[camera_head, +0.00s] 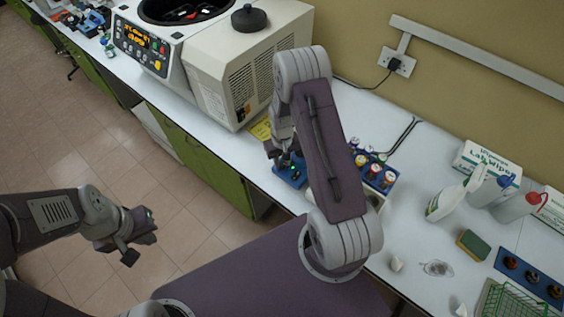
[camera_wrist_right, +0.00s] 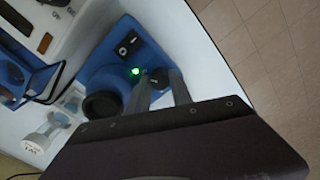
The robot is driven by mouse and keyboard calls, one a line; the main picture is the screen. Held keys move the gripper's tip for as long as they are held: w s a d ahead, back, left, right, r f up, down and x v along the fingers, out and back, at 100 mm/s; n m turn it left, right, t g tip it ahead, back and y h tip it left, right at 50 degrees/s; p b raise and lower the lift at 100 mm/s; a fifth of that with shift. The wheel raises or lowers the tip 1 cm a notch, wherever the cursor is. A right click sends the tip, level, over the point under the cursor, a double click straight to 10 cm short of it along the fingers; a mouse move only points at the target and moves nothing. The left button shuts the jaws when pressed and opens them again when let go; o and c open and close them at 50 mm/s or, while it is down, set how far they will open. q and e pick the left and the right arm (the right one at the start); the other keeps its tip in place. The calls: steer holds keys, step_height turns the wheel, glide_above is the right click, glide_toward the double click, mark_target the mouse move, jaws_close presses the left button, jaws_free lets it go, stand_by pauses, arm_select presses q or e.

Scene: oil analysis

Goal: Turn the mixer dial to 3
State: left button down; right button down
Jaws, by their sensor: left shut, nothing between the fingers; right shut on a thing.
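The blue mixer (camera_head: 289,175) stands on the white bench, mostly hidden under my right arm in the head view. The wrist view shows its blue body (camera_wrist_right: 110,70), a round black cup (camera_wrist_right: 101,105), a black switch (camera_wrist_right: 128,44) and a lit green light (camera_wrist_right: 136,71). My right gripper (camera_wrist_right: 160,82) is shut on the small black dial (camera_wrist_right: 158,75), its fingers on either side. The dial's markings are not readable. My left gripper (camera_head: 130,252) is shut and empty, over the floor away from the bench.
A large beige centrifuge (camera_head: 245,65) stands left of the mixer. A blue rack with capped vials (camera_head: 378,175) lies close on the right.

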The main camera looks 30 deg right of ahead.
stand_by(0.3)
steer(key=c, duration=1.1)
jaws_free()
steer(key=shift+c, duration=0.2)
